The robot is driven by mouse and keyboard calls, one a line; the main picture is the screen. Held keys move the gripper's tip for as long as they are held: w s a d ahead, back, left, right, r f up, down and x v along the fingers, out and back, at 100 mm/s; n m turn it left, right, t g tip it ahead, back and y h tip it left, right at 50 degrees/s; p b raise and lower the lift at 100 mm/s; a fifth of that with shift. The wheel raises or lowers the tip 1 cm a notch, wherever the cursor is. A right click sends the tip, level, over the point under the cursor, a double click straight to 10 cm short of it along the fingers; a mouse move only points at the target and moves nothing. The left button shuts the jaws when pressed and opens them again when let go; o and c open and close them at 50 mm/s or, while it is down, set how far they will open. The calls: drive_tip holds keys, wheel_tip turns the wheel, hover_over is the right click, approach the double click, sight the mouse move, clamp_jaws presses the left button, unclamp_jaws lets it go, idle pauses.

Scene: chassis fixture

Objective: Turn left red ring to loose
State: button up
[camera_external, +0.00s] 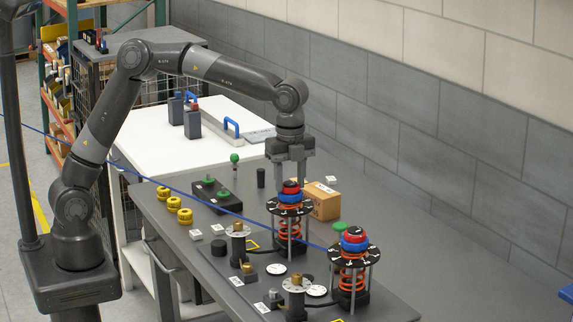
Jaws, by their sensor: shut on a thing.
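Two spring fixtures stand on the grey bench, each with a black marked top plate, orange coils below and a red and blue ring stack on top. The left red ring (291,187) sits above the left blue ring (290,197) on the left fixture. My gripper (291,182) points straight down over this fixture and is shut on the left red ring, its fingers on either side. The fingers hide part of the ring. The right red ring (353,235) sits on the right blue ring (354,245) on the nearer fixture, clear of my gripper.
A cardboard box (323,202) stands close behind the left fixture. Two posts with round plates (238,230) (296,284) stand in front. A black box with green knobs (216,197) and several yellow rings (173,204) lie left. The bench's back right is clear.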

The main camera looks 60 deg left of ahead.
drive_tip(key=o, duration=1)
drive_tip(key=shift+c, duration=0.2)
drive_tip(key=shift+r, duration=0.1)
wheel_tip(320, 180, up, 11)
drive_tip(key=shift+f, duration=0.2)
drive_tip(key=s+a+n+t+y, duration=0.1)
drive_tip(key=s+a+n+t, duration=0.1)
drive_tip(key=s+a+n, duration=0.7)
drive_tip(key=s+a+n+t, duration=0.15)
drive_tip(key=s+a, duration=0.35)
drive_tip(key=a, duration=0.7)
drive_tip(key=s+a+f+n+t+h, duration=0.1)
drive_tip(key=s+a+f+n+t, duration=0.1)
drive_tip(key=s+a+f+n, duration=0.5)
drive_tip(key=s+a+n, duration=0.1)
drive_tip(key=s+a, duration=0.3)
drive_tip(key=shift+f, duration=0.35)
